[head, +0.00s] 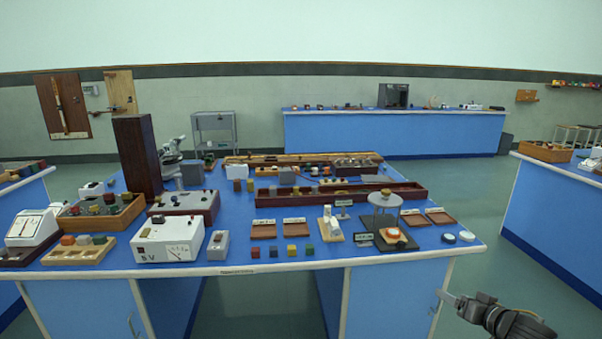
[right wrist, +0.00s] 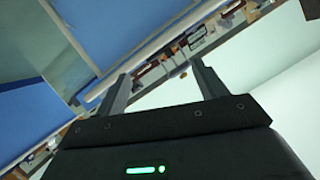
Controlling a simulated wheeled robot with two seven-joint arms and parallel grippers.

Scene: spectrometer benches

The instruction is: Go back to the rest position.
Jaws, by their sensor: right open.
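My right gripper (head: 447,297) shows at the lower right of the head view, in the air in front of the near bench's right front corner. It is apart from everything on the bench. In the right wrist view its two fingers (right wrist: 158,88) stand apart with nothing between them, so it is open and empty. Beyond them, the bench and wall appear tilted. My left gripper is in neither view.
The near blue bench (head: 300,259) carries a white meter box (head: 168,240), several small coloured blocks (head: 273,252), wooden trays and a round-topped stand (head: 386,200). Another bench (head: 570,190) stands at the right. Open floor (head: 500,290) lies between the two.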

